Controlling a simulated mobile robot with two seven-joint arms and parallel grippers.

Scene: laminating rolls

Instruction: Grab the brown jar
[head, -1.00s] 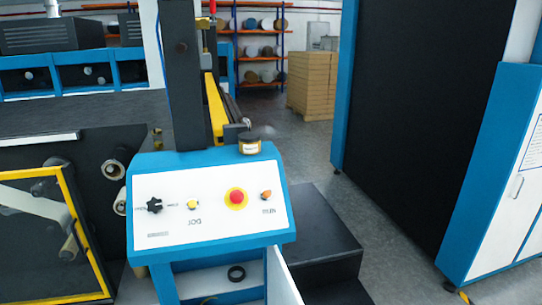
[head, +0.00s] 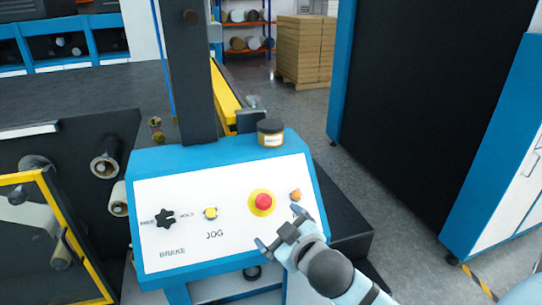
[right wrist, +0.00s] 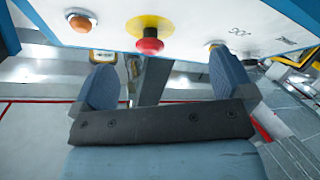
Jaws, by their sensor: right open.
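The brown jar (head: 271,133) has a dark lid and a pale label. It stands upright on the top rear edge of the blue control console (head: 150,160), right of the dark post. My right gripper (head: 279,228) is open and empty, in front of the console's lower right part, nearer to me and lower than the jar. In the right wrist view its two blue-grey fingers (right wrist: 165,80) are spread, with the console panel above them. I cannot make out the jar for sure in that view. My left gripper is not in view.
The panel carries a red button (head: 263,202) on a yellow ring, an orange knob (head: 296,195), a yellow button (head: 210,213) and a black selector (head: 166,218). A dark post (head: 190,80) rises behind the console. Stacked cardboard (head: 305,50) stands far back.

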